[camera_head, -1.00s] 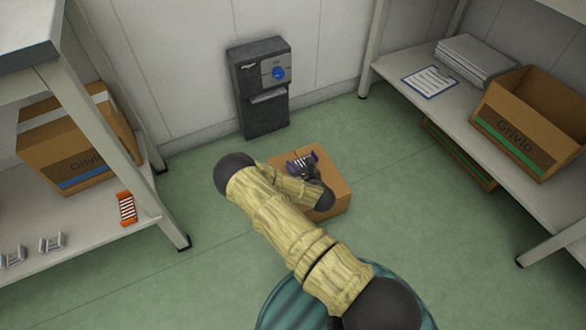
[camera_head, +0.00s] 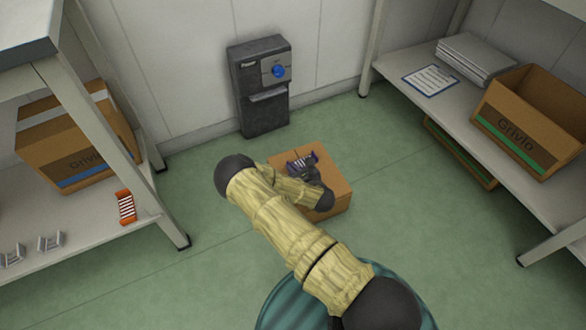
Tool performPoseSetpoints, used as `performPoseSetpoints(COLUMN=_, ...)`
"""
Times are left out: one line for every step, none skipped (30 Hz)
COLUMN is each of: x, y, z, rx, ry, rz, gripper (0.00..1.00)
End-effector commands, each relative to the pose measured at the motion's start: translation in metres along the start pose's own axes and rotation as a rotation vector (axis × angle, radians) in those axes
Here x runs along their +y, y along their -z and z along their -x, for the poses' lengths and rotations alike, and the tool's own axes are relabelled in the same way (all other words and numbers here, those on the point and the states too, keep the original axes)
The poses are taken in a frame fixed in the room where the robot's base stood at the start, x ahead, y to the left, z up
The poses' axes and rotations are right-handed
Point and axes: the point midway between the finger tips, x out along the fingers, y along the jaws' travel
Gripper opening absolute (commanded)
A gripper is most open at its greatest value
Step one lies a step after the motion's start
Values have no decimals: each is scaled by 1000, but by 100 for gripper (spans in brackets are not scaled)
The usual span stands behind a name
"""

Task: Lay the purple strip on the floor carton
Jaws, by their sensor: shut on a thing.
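The floor carton (camera_head: 336,179) is a closed brown box standing on the green floor in the middle of the view. The purple strip (camera_head: 297,166), with white marks along it, is over the carton's top. My gripper (camera_head: 305,169) is shut on the strip and reaches over the carton from the front. I cannot tell whether the strip touches the carton's top. My arm hides the carton's left front part.
A dark wall unit with a blue knob (camera_head: 278,71) stands behind the carton. An orange strip (camera_head: 126,207) and metal pieces lie on the left shelf (camera_head: 90,236). The right shelf (camera_head: 432,104) holds an open box (camera_head: 531,119) and papers. Green floor is clear around the carton.

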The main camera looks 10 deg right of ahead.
Motion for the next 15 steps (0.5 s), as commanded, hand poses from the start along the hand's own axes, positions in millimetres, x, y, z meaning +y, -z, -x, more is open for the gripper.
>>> performPoseSetpoints(x=0, y=1, z=-1, rx=0, ry=0, rz=0, gripper=0)
performPoseSetpoints(x=0, y=2, z=-1, rx=0, ry=0, rz=0, gripper=0)
performPoseSetpoints(x=0, y=2, z=-1, rx=0, ry=0, rz=0, gripper=0)
performPoseSetpoints(x=0, y=3, z=-1, rx=0, ry=0, rz=0, gripper=0)
performPoseSetpoints(x=0, y=2, z=-1, rx=0, ry=0, rz=0, gripper=9)
performPoseSetpoints(x=0, y=2, z=-1, rx=0, ry=0, rz=0, gripper=17)
performPoseSetpoints(x=0, y=2, z=-1, rx=0, ry=0, rz=0, gripper=23)
performPoseSetpoints(x=0, y=2, z=-1, rx=0, ry=0, rz=0, gripper=29)
performPoseSetpoints(x=0, y=2, z=-1, rx=0, ry=0, rz=0, gripper=31)
performPoseSetpoints(x=0, y=2, z=-1, rx=0, ry=0, rz=0, gripper=31)
performPoseSetpoints(x=0, y=2, z=-1, rx=0, ry=0, rz=0, gripper=31)
performPoseSetpoints(x=0, y=2, z=-1, rx=0, ry=0, rz=0, gripper=31)
performPoseSetpoints(x=0, y=2, z=-1, rx=0, ry=0, rz=0, gripper=31)
performPoseSetpoints(x=0, y=2, z=-1, rx=0, ry=0, rz=0, gripper=31)
performPoseSetpoints(x=0, y=2, z=-1, rx=0, ry=0, rz=0, gripper=31)
